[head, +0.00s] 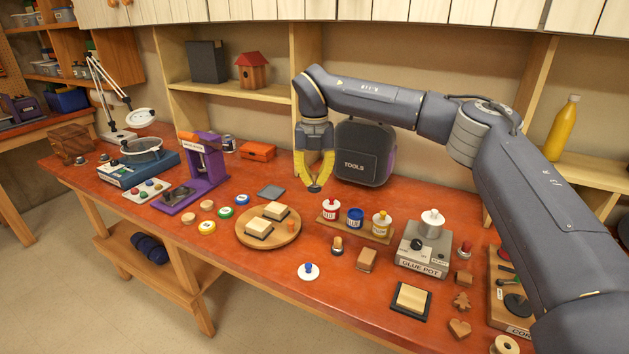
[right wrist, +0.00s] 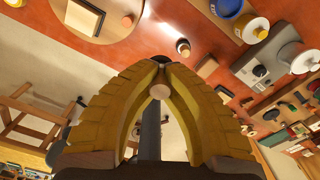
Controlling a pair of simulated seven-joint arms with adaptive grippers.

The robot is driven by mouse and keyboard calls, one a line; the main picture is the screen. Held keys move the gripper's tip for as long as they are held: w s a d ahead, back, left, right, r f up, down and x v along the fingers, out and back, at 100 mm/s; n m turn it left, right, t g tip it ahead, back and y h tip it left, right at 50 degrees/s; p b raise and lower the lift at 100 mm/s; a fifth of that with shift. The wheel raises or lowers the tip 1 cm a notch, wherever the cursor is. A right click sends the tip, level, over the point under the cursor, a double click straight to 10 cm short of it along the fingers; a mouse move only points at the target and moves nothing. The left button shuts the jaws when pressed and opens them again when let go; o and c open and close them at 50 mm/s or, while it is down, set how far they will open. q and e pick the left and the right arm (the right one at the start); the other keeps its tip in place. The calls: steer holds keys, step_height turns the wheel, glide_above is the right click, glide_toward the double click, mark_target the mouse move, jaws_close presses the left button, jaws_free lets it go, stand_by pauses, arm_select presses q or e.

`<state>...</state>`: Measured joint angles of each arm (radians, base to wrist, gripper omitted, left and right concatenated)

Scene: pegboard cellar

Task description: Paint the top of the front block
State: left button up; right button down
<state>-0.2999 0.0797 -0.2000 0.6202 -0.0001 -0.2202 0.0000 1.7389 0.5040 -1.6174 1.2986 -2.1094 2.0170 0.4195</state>
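Two cream-topped blocks with dark lower edges sit on a round wooden board (head: 247,241). The front block (head: 258,228) is nearer and left; the back block (head: 276,211) is behind it. Both tops look plain cream. Red (head: 331,210), blue (head: 355,218) and yellow (head: 381,225) paint pots stand in a row on a wooden rack, right of the board. My left gripper is out of view.
A glue pot unit (head: 423,248) stands right of the rack. A small dark-and-wood knobbed piece (head: 338,245), a brown block (head: 366,260) and a blue-knobbed white disc (head: 308,271) lie in front. A toolbox (head: 365,152) is behind my gripper. A purple press (head: 202,172) stands left.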

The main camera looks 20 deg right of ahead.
steer(key=shift+f, duration=0.1)
steer(key=shift+d+f, duration=0.2)
steer(key=shift+f, duration=0.1)
steer(key=w+d+f+m, duration=0.25)
steer(key=d+f, duration=0.25)
steer(key=d, duration=0.3)
steer(key=m, duration=0.7)
glide_toward(356, 215)
steer(key=shift+n, duration=0.25)
steer(key=shift+a+f, duration=0.1)
steer(key=shift+f, duration=2.6)
steer(key=shift+f, duration=0.6)
step_height(356, 215, up, 7)
